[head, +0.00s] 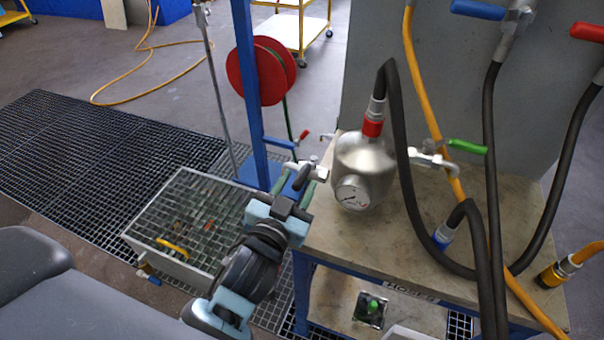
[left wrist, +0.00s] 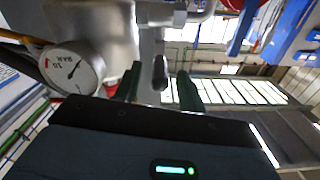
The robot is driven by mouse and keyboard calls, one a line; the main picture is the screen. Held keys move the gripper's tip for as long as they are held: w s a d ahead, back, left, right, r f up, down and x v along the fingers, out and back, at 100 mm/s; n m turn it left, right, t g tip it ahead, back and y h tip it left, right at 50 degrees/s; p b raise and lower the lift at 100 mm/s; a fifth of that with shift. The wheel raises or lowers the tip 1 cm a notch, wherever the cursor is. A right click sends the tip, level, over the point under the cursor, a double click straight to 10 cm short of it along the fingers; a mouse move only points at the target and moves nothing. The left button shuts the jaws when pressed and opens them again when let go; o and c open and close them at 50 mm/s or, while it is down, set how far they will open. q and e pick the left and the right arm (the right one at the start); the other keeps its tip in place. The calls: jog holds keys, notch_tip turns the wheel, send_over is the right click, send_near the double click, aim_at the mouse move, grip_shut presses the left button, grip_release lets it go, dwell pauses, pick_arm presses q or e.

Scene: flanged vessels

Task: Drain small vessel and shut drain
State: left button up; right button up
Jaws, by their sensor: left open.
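The small steel vessel (head: 364,160) stands on the bench with a red coupling (head: 373,126) and dark hose on top. Its round gauge (head: 352,193) faces forward and also shows in the left wrist view (left wrist: 72,67). A drain valve (head: 317,171) sticks out from the vessel's left side, with a dark lever (head: 303,178). My left gripper (head: 297,186) is open at this valve. In the left wrist view the lever (left wrist: 160,73) lies between the two green fingers (left wrist: 158,90), with gaps visible on both sides. My right gripper is not in view.
Dark hoses and a yellow hose (head: 425,110) hang close right of the vessel. A blue post (head: 252,90) and red reel (head: 270,70) stand behind left. A grated bin (head: 140,240) sits left of the bench (head: 500,210).

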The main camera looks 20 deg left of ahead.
aim_at(308, 164)
pick_arm(q)
jog(key=shift+w, duration=1.6)
jog(key=shift+d, duration=0.1)
grip_shut()
